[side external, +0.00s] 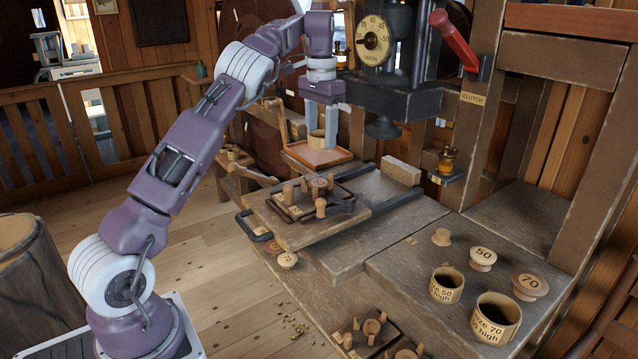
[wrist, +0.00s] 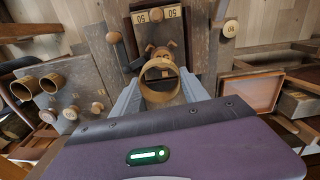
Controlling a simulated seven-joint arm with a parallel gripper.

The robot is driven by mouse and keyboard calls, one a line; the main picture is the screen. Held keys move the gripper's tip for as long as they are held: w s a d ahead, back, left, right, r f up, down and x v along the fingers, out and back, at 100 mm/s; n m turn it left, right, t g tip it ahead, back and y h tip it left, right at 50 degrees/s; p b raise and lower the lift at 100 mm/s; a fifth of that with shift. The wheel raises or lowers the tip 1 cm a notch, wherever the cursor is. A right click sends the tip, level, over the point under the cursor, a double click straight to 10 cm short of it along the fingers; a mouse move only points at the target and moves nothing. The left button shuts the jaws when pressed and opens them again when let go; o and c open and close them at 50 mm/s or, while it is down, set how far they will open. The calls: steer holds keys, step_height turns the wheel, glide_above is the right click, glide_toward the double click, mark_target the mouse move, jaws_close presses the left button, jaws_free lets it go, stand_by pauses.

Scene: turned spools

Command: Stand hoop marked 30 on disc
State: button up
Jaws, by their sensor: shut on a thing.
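My gripper (side external: 319,146) points down and is shut on a tan hoop (side external: 316,137), above and behind the sliding board. In the wrist view the hoop (wrist: 161,97) is between the two fingers of my gripper (wrist: 160,90), its opening facing the camera. No mark on it can be read. On the board (side external: 285,234), a dark fixture carries a small pale disc (side external: 319,182) with several wooden pegs around it. The hoop is apart from this disc. In the wrist view the hoop partly hides the fixture.
An orange-brown tray (side external: 322,156) lies behind the board. Discs marked 50 (side external: 483,257) and 70 (side external: 530,284) and two larger hoops, sizes 50 (side external: 445,287) and 70 (side external: 496,318), stand at right. The press head (side external: 383,128) overhangs beside my gripper.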

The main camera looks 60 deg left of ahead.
mark_target(318, 182)
steer(key=shift+n, duration=0.4)
steer(key=f, duration=0.9)
steer(key=shift+s+a+f, duration=0.2)
steer(key=shift+a+f, duration=0.1)
steer(key=shift+f, duration=0.1)
steer(key=shift+f, duration=0.1)
steer(key=shift+f, duration=0.1)
steer(key=o, duration=1.3)
